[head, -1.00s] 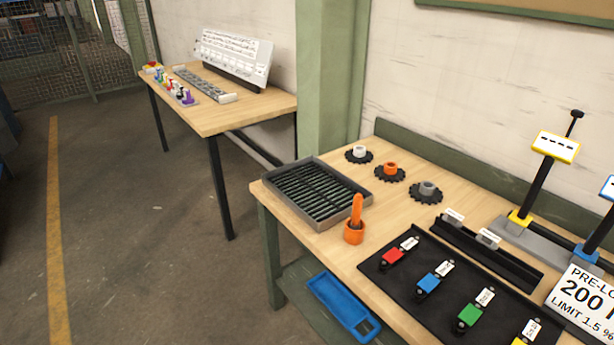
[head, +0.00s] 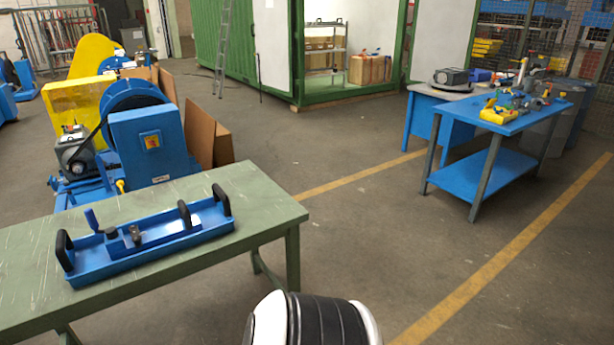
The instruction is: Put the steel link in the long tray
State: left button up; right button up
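A long blue tray-like fixture (head: 150,245) lies on the green table at the lower left. It has black upright handles and a few small dark parts on it. I cannot tell whether this is the task's long tray. I cannot make out a steel link anywhere in this view. Neither of my grippers is in view.
The green table (head: 258,198) fills the lower left. Behind it stands blue and yellow machinery (head: 128,115). A blue cart (head: 512,122) with tools stands at the right, beside a grey-topped desk (head: 450,90). Open floor (head: 340,225) with yellow lines lies between.

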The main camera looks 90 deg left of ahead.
aim_at(159, 251)
jog(key=u, duration=0.45)
jog(key=k+j+u, duration=0.1)
jog(key=u, duration=0.35)
jog(key=j+u, duration=0.15)
jog(key=u, duration=0.3)
jog(key=j+u, duration=0.15)
jog(key=u, duration=0.25)
jog(key=j+u, duration=0.1)
jog(key=u, duration=0.35)
jog(key=j+u, duration=0.3)
jog(key=i+j+u, duration=0.25)
jog(key=j, duration=0.25)
jog(key=j+u, duration=0.3)
jog(key=i+j+u, duration=0.25)
jog(key=j, duration=0.2)
jog(key=i+j, duration=0.35)
jog(key=i, duration=0.25)
